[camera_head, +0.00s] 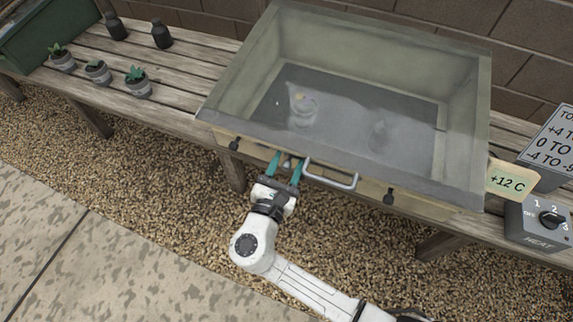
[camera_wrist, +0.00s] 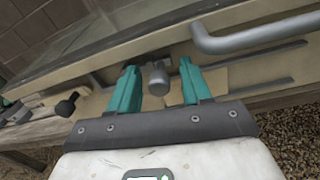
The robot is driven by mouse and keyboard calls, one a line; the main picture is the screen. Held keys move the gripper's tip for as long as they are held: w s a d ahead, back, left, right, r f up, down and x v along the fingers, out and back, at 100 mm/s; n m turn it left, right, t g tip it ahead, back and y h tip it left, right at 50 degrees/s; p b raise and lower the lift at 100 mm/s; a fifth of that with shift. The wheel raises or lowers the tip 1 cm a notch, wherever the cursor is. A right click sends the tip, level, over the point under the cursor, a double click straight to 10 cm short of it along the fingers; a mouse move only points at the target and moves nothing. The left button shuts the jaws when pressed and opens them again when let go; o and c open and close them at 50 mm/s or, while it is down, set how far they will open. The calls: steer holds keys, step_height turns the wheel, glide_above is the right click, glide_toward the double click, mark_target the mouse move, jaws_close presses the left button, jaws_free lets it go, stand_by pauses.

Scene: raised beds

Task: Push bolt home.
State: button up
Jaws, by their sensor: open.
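A wide box with a clear lid (camera_head: 340,148) stands on the bench, and its front wall carries the fittings. A grey cylindrical knob (camera_wrist: 157,78), seemingly the bolt's, sticks out of that wall in the wrist view. My gripper (camera_wrist: 157,82) is open, with one teal finger on each side of the knob. I cannot tell whether either finger touches it. In the head view my gripper (camera_head: 286,160) is at the front wall, left of the grey bar handle (camera_head: 330,175); the knob is not clear there. The bolt's far end and its socket cannot be made out.
Black knobs sit on the front wall at left (camera_head: 234,145) and right (camera_head: 389,197). A +12 C tag (camera_head: 512,180) and a heat dial box (camera_head: 540,221) stand at the right. Potted plants (camera_head: 137,82) and dark bottles (camera_head: 161,34) are at the left. Gravel (camera_head: 150,160) lies in front.

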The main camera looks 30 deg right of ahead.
jaws_close()
stand_by(0.4)
